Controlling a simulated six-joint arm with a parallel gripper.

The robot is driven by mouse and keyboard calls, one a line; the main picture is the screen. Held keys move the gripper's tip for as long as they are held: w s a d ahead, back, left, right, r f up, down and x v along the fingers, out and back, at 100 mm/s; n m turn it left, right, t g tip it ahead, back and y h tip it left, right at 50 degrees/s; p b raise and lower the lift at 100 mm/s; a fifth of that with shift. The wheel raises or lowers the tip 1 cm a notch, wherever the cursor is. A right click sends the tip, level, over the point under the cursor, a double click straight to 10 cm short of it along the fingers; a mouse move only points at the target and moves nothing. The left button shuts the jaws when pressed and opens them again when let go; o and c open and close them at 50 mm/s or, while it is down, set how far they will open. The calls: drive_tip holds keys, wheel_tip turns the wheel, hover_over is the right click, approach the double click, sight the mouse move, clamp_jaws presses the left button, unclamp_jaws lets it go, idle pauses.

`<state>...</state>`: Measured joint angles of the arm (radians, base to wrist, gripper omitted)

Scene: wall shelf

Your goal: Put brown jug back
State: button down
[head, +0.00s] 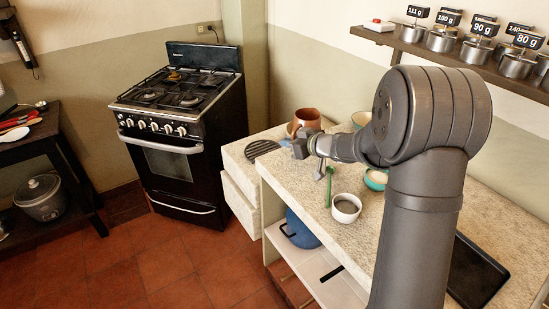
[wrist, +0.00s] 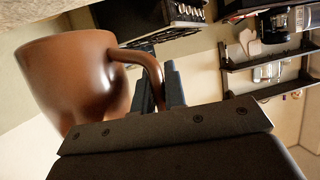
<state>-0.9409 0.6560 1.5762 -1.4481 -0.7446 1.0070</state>
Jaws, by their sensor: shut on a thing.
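The brown jug (head: 307,118) shows in the head view at the far end of the stone counter (head: 345,192), just past my gripper (head: 300,146). In the wrist view the jug (wrist: 75,75) is large at the left, with its handle (wrist: 150,68) reaching toward my gripper (wrist: 160,92). My gripper is shut on the handle. I cannot tell whether the jug's base touches the surface or is held above it. My arm hides part of the counter and some bowls.
A white cup (head: 346,208) and a green spoon (head: 329,185) are on the counter near my arm. A teal bowl (head: 375,179) is partly hidden. A black stove (head: 185,125) stands beyond the counter. Several labelled pots line the wall shelf (head: 470,62).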

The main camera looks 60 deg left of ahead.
drive_tip(key=shift+s+a+f, duration=0.6)
drive_tip(key=shift+a+f, duration=0.2)
drive_tip(key=shift+f, duration=0.45)
drive_tip(key=shift+s+a+f, duration=0.6)
drive_tip(key=shift+a+f, duration=0.15)
drive_tip(key=shift+f, duration=0.45)
drive_tip(key=shift+s+a+f, duration=0.6)
drive_tip(key=shift+a+f, duration=0.2)
drive_tip(key=shift+f, duration=0.45)
drive_tip(key=shift+f, duration=0.2)
drive_tip(key=c, duration=1.5)
unclamp_jaws()
drive_tip(key=shift+d+r, duration=0.15)
drive_tip(key=shift+r, duration=0.05)
drive_tip(key=v, duration=1.1)
drive_tip(key=shift+d+r, duration=0.1)
drive_tip(key=shift+d, duration=0.2)
